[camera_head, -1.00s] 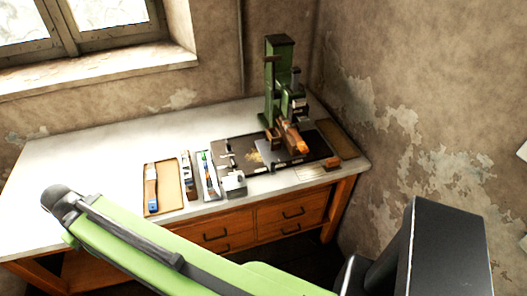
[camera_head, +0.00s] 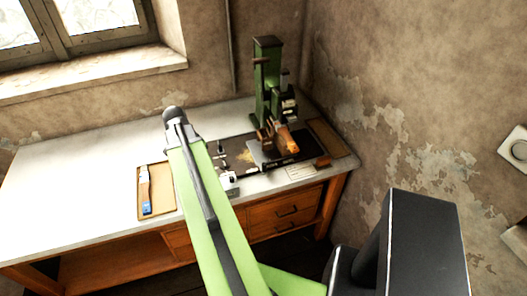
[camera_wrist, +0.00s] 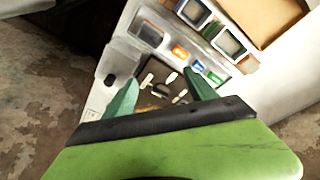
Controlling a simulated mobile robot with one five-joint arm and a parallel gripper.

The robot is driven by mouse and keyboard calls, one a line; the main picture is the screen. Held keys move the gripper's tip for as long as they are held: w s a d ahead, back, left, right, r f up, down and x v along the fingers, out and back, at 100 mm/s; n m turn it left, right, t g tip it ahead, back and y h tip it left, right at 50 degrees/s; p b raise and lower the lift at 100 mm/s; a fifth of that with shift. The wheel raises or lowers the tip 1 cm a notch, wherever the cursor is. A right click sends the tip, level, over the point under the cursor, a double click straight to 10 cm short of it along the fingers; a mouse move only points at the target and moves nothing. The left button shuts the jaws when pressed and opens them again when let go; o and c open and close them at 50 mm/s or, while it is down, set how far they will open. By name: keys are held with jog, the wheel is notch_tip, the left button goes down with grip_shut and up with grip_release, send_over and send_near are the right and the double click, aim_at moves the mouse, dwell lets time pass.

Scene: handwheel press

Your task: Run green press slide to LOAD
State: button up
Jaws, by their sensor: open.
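The green press (camera_head: 267,85) stands upright at the back right of the workbench in the head view. A dark slide block with a pale scale (camera_head: 289,104) sits on its right side; I cannot read any LOAD mark. An orange-brown part (camera_head: 287,138) is at the press's lower front. My gripper (camera_wrist: 162,92) shows in the wrist view with two green fingers apart and nothing between them. Below them are small pale and dark pieces on the bench. In the head view my gripper is hidden, and I cannot make out the press in the wrist view.
The white bench top (camera_head: 75,165) is clear at the left. A brown tray (camera_head: 163,206) with a blue-tipped tool lies at the front. A dark base mat (camera_head: 236,150) lies under the press. The peeling wall is close on the right.

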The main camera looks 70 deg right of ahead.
jog(key=s+d+m+g, duration=0.1)
jog(key=s+d+m, duration=0.5)
jog(key=s+d, duration=0.5)
jog(key=m, duration=0.4)
send_over(263, 165)
jog(key=shift+s+d+r+g, duration=0.25)
jog(key=shift+s+d+g, duration=0.05)
jog(key=shift+d+g, duration=0.1)
notch_tip(263, 165, down, 10)
jog(key=b, duration=1)
jog(key=shift+a, duration=0.15)
jog(key=shift+a+r, duration=0.1)
jog(key=shift+r, duration=0.05)
jog(key=c, duration=0.6)
